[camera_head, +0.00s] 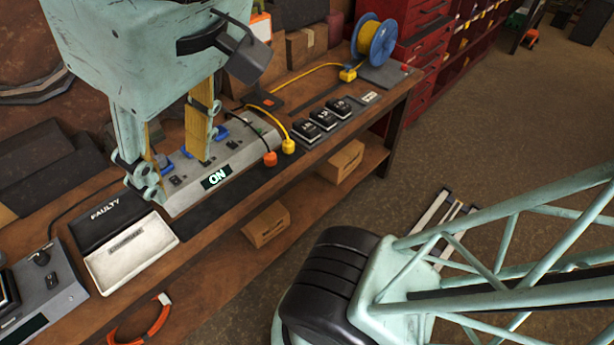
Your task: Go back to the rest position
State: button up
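My gripper (172,165) hangs in the upper left, pale green, pointing down over the workbench (226,232). Its two fingers are well apart and I see nothing held between them. Its fingers overlap the view of a grey test panel (237,158) with an "ON" display and blue parts. I cannot tell whether the fingertips touch the panel. Part of the panel is hidden behind the fingers. A pale green lattice arm section of mine crosses the lower right.
A black and white tray marked "FAULTY" (130,248) lies left of the panel. Several black blocks (323,119) sit in a row to the right. A blue cable reel (376,40) stands behind. The floor at right is mostly clear.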

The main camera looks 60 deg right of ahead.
notch_tip(320, 180, down, 10)
jog(key=b, duration=0.9)
jog(key=shift+s, duration=0.15)
dwell(0.4)
notch_tip(320, 180, down, 6)
jog(key=b, duration=0.6)
dwell(0.6)
